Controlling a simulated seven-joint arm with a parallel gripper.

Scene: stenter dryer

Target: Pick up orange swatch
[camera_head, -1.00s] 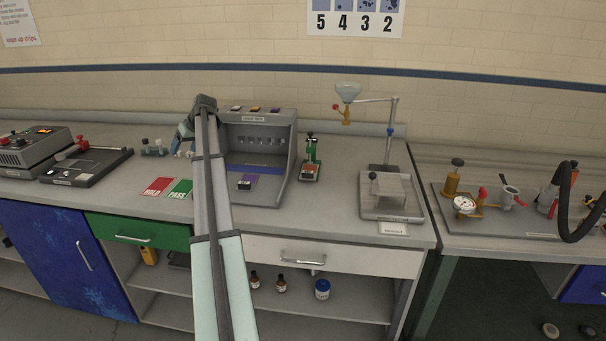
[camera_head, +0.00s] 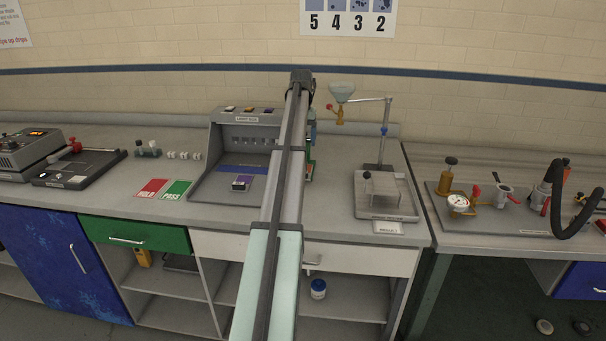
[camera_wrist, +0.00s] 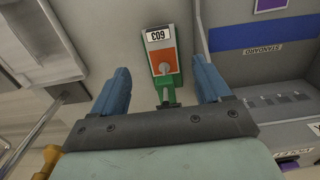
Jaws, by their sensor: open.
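The orange swatch (camera_wrist: 157,59) shows in the wrist view as an orange square on a green holder (camera_wrist: 161,90), with a white tag reading 603 at its far end. A round grey knob or pin lies over its middle. My gripper (camera_wrist: 160,66) is open, with one blue finger on each side of the holder in the picture and nothing between them that it grips. I cannot tell how high it is above the swatch.
The grey light box (camera_head: 215,165) stands just left of the holder. Red and green cards (camera_head: 176,190) lie at the left. Bare counter (camera_head: 335,190) lies between the holder and the plate.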

